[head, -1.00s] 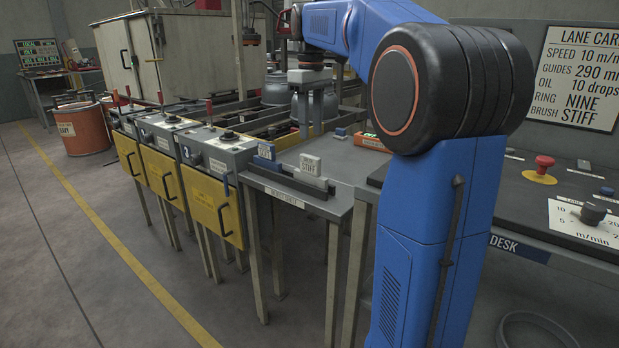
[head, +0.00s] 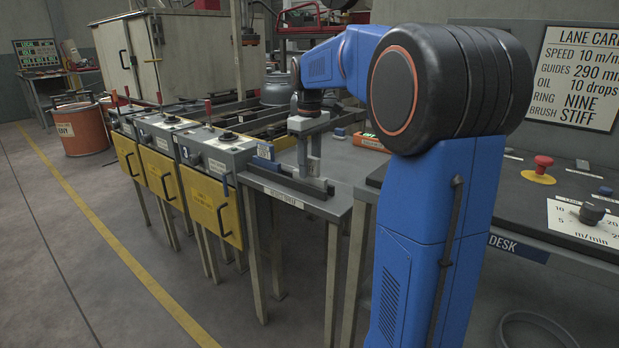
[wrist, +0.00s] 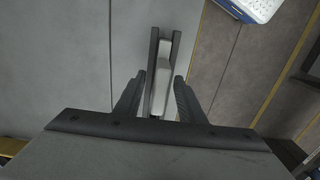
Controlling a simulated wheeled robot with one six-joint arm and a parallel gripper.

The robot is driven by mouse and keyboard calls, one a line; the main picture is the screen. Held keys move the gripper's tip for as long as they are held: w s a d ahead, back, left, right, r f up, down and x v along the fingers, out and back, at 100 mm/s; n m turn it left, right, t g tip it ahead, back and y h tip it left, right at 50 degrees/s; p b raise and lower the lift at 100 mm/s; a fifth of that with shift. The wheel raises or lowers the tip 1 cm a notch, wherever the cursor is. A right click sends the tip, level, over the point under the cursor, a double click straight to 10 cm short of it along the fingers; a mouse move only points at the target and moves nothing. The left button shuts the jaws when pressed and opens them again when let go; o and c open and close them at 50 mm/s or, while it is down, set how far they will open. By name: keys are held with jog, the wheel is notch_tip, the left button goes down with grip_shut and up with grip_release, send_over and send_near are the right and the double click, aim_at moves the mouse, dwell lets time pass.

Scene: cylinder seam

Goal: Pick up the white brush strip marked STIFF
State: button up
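The white brush strip (wrist: 161,72) shows in the wrist view, seen from above and standing between two dark rails of its holder (wrist: 152,62). My gripper (wrist: 159,85) is open, with one finger on each side of the strip and gaps showing beside it. In the head view my gripper (head: 308,163) points down over the grey side table, right at the holder. There it hides most of the white strip, and its STIFF marking cannot be read. I cannot tell the exact height of the fingertips against the strip.
A blue strip (head: 265,151) stands to the left of my gripper on the same table (head: 345,190). An orange device (head: 369,142) and a small blue block (head: 340,133) lie further back right. Yellow-fronted machine units (head: 212,203) adjoin on the left. A lane card (head: 580,78) reads brush STIFF.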

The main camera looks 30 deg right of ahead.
jog(key=shift+f, duration=0.25)
grip_shut()
jog(key=shift+r, duration=0.1)
